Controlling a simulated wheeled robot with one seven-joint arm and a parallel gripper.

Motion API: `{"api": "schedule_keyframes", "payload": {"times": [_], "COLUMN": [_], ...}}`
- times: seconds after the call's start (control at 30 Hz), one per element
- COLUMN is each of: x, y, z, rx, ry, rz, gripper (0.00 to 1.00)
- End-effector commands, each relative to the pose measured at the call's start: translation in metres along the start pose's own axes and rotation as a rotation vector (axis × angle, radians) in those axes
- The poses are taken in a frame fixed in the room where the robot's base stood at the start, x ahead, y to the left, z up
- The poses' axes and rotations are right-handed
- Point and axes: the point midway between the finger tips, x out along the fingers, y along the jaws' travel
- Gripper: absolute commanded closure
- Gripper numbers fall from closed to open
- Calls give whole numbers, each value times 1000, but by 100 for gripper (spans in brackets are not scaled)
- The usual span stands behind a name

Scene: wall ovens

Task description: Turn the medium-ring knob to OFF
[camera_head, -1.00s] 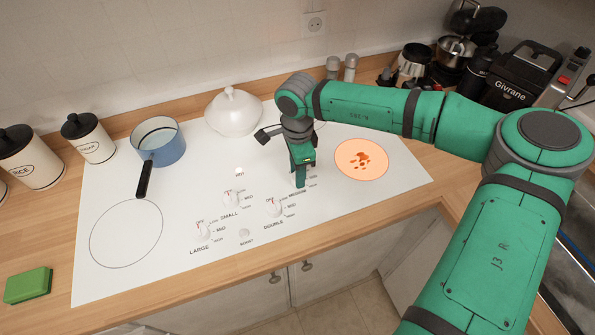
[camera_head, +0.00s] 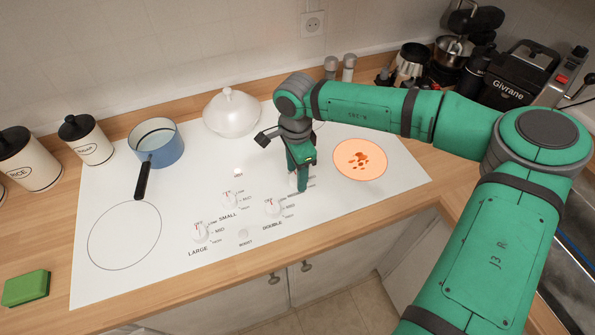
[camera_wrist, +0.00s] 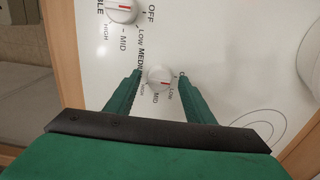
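The medium knob (camera_wrist: 160,78) is a small round white knob with a red mark, beside the MEDIUM lettering in the wrist view. The red mark sits on the side toward the LOW label. My gripper (camera_wrist: 161,76) has its two green fingers apart, one on each side of the knob, with gaps visible. In the head view my gripper (camera_head: 299,186) points down at the cooktop and hides most of this knob. A ring (camera_head: 360,159) glows orange to the right of my gripper, with a dark red patch on it.
The double knob (camera_head: 274,206) is just left of my gripper; the small knob (camera_head: 232,200) and large knob (camera_head: 201,232) are farther left. A white lidded pot (camera_head: 232,115) and a blue saucepan (camera_head: 160,145) stand on the white cooktop (camera_head: 185,190).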

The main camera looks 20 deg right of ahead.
Motion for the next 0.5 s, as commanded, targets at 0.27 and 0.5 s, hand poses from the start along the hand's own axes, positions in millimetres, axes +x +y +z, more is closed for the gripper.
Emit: {"api": "schedule_keyframes", "payload": {"times": [0.27,0.5], "x": [-8,-48], "y": [0,0], "z": [-1,-4], "rx": [3,6], "ry": [-1,1], "rz": [-2,-3], "gripper": [51,51]}}
